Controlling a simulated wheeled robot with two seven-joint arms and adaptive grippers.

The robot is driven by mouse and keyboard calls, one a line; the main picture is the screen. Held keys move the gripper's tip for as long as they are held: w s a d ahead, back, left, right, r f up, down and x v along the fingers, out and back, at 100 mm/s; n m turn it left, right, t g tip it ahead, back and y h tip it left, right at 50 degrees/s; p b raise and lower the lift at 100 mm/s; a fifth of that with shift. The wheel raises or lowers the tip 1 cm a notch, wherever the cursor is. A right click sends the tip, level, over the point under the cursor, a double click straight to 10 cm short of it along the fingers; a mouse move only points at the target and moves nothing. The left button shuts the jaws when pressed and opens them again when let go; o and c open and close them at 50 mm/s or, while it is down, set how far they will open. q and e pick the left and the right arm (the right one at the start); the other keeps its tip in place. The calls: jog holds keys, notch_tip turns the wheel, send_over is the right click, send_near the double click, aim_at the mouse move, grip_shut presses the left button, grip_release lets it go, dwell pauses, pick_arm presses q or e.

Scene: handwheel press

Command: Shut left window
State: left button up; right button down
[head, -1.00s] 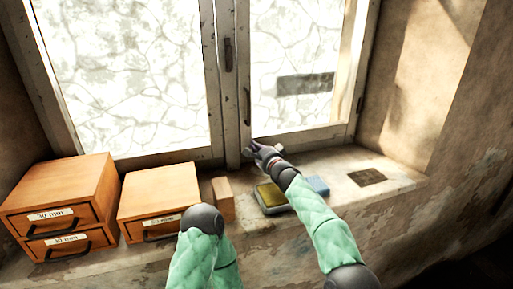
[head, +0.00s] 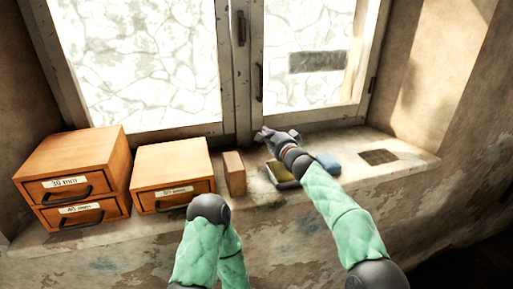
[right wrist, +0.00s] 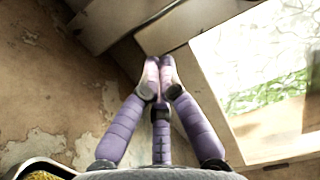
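The left window (head: 145,65) is a large pale pane in a worn wooden frame and looks shut or nearly so; any small gap cannot be told. A dark handle (head: 241,28) is on the middle post beside it. The right window (head: 310,85) has a thin dark handle (head: 259,82). My right gripper (head: 267,133) is low in front of the right window's lower left corner, above the sill. In the right wrist view its purple fingers (right wrist: 159,66) meet at the tips, with nothing visible between them. My left gripper is out of view; only that arm's elbow shows.
The stone sill (head: 350,135) holds wooden drawer boxes (head: 72,165) and (head: 172,165) at left, and a small wooden block (head: 234,173). A yellow-topped tray (head: 280,175) and a blue sponge-like block (head: 328,163) lie near my right forearm. A dark grate (head: 378,157) is at right.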

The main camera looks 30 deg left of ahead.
jog(key=s+b, duration=0.3)
jog(key=s, duration=0.5)
jog(key=shift+s+r+b, duration=0.15)
jog(key=shift+r+b, duration=0.25)
jog(key=shift+a, duration=0.1)
